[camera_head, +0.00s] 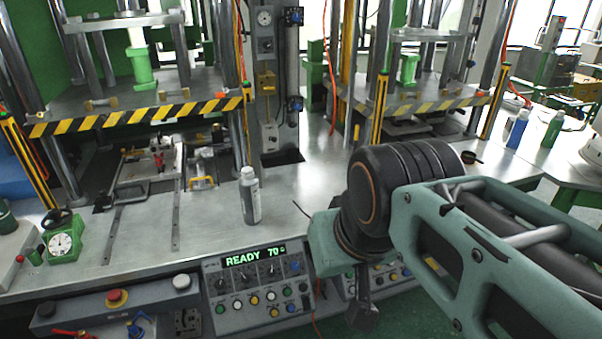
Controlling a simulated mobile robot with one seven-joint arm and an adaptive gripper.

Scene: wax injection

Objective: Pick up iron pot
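A small dark pan-like vessel with a short handle (470,157) sits on the metal bench, just right of my arm's large black joint. It may be the iron pot, but it is small and its near side lies close behind my arm. My green and black arm reaches in from the lower right and bends down in front of the bench. A dark end part below the bend, perhaps my gripper (362,314), hangs in front of the control panel. Its fingers cannot be made out. It is apart from the dark vessel.
A grey bottle (250,196) stands on the bench near the front edge. Two presses with striped guards (130,116) stand behind. A green gauge (63,238) is at left. Blue (517,130) and green (553,129) bottles stand at right. The bench is clear around the grey bottle.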

